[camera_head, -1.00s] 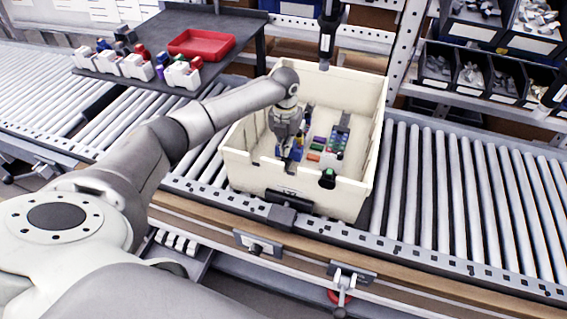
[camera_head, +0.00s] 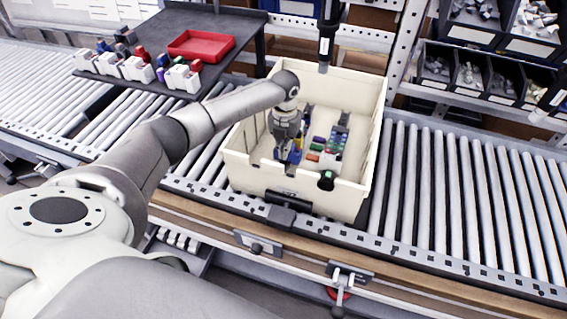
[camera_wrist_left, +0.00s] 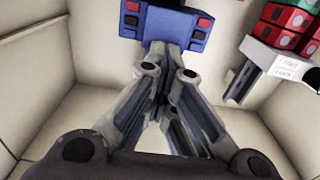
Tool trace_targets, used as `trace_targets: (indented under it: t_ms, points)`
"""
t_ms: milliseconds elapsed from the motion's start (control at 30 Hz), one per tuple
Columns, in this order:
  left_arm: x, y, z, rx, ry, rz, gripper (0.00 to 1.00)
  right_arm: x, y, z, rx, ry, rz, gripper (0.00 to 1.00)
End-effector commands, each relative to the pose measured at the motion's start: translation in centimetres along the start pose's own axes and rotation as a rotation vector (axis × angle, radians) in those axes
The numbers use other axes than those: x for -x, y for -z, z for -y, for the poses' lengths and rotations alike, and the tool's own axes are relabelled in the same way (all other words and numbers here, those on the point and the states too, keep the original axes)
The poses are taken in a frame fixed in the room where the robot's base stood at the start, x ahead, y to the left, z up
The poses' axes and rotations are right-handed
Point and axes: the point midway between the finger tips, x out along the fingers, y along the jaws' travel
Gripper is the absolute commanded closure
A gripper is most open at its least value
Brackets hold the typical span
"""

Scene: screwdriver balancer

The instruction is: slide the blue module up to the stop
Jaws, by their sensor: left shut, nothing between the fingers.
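The blue module (camera_wrist_left: 170,24) fills the top middle of the left wrist view, with red and dark square marks on its face. My left gripper (camera_wrist_left: 172,50) is shut, its fingertips together at the module's near lower edge. I cannot tell whether they touch it. In the head view my left gripper (camera_head: 289,158) reaches down into the cream tote (camera_head: 245,172). It partly hides the blue parts beside a yellow one there. I cannot make out the stop for certain. My right gripper is not in view.
Several coloured modules and a rail (camera_head: 338,138) lie right of my gripper in the tote. The tote's walls surround the hand. A dark screwdriver (camera_head: 327,35) hangs above the tote's back. A label reading FREE and LOCK (camera_wrist_left: 290,70) shows.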

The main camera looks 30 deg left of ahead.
Motion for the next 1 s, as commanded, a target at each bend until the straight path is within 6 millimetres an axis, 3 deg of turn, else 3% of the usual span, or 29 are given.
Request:
trace_targets:
  t_ms: [200, 700, 833, 1000]
  points:
    - [3.3, 0.5, 0.0, -0.003, -0.003, -0.009, 1.0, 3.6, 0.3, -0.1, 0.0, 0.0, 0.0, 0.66]
    - [10.6, 0.8, -0.1, 0.0, -0.003, -0.001, 1.0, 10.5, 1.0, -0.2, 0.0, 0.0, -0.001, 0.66]
    - [11.7, 0.8, -0.1, 0.0, -0.003, -0.002, 1.0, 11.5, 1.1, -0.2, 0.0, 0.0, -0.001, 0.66]
    - [11.4, 0.8, -0.1, 0.0, -0.003, -0.001, 1.0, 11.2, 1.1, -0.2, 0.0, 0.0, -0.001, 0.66]
